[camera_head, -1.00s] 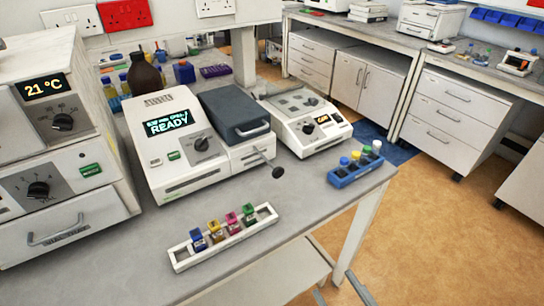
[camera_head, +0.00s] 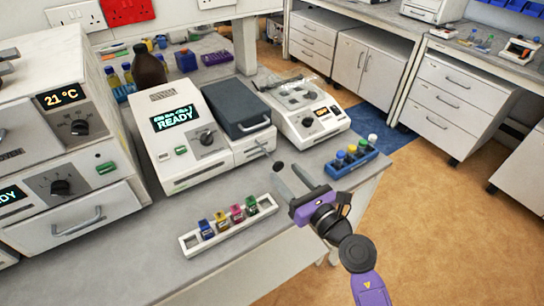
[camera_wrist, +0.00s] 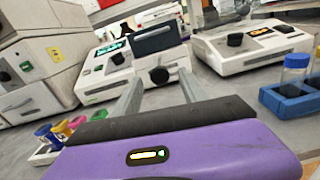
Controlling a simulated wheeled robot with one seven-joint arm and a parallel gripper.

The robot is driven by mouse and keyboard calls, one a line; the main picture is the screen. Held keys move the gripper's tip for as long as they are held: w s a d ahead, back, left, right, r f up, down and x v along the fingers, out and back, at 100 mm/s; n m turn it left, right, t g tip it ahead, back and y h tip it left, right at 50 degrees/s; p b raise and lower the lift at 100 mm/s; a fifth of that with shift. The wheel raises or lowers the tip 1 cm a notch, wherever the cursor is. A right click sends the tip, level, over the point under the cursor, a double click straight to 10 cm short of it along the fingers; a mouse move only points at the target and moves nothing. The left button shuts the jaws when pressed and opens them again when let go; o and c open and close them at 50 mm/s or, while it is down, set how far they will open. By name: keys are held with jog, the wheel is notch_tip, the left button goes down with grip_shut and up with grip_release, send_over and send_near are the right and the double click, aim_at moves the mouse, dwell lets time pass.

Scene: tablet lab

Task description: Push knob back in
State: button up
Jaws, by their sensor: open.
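A black ball knob (camera_head: 278,167) sits at the end of a thin metal rod that sticks out from the front of the white READY machine (camera_head: 186,172). My gripper (camera_head: 285,171) is open, with its two grey fingers pointing toward the machine. In the wrist view the knob (camera_wrist: 159,75) appears between the two fingertips (camera_wrist: 159,78). I cannot tell whether the fingers touch it. Nothing is held. The machine's screen reads READY, and its dark grey lid (camera_head: 237,108) is down.
A white rack (camera_head: 190,247) with several coloured vials lies left of my gripper. A blue tube rack (camera_head: 345,167) stands close on the right. A second white device (camera_head: 330,135) with an orange display is behind. A stacked white unit (camera_head: 70,215) reads 21 °C at left.

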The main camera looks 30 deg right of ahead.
aim_at(272, 159)
jog(key=shift+n, duration=0.4)
jog(key=shift+w, duration=0.2)
jog(key=w+p, duration=0.1)
jog(key=w, duration=0.6)
jog(key=shift+w, duration=0.2)
jog(key=shift+c, duration=0.2)
grip_shut()
dwell(0.6)
